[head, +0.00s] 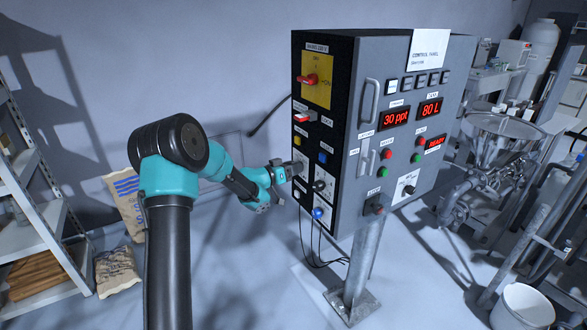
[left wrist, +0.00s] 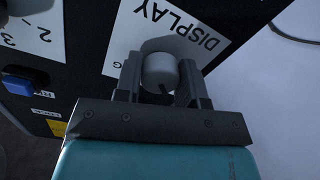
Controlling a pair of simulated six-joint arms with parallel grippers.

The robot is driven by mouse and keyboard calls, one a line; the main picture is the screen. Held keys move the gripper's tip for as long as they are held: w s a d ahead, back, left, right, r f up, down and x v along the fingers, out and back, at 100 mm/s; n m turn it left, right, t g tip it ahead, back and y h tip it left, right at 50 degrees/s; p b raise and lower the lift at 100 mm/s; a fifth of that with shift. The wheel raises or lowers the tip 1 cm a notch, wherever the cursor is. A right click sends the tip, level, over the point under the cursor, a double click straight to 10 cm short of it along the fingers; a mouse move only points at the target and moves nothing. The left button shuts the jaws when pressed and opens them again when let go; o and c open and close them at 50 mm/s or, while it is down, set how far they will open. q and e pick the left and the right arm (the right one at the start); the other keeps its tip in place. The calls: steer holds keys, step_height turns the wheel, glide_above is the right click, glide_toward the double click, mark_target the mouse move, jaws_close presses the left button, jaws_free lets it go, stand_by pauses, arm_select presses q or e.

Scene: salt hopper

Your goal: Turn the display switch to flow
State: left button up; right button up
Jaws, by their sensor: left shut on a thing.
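The display switch is a grey round knob (left wrist: 160,72) on a white plate marked DISPLAY (left wrist: 190,30), which appears upside down in the left wrist view. My left gripper (left wrist: 160,80) is shut on the knob, one finger on each side. A small dark mark shows on the knob's edge nearest the gripper. Most of the plate's other lettering is hidden, so I cannot read which setting the knob points to. In the head view my left gripper (head: 294,171) is at the black left side of the control cabinet (head: 365,65) and hides the knob.
Near the gripper are a blue button (head: 323,157), a black knob (head: 320,185) and a blue-tipped control (head: 318,213). A red switch on a yellow plate (head: 318,95) is above. Cables hang below the cabinet.

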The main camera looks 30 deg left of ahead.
arm_select(q)
steer(key=m, duration=0.4)
steer(key=shift+m, duration=2.4)
steer(key=o, duration=0.9)
steer(key=shift+s, duration=0.1)
steer(key=v, duration=1.7)
steer(key=shift+a+f, duration=0.2)
steer(key=shift+a, duration=0.05)
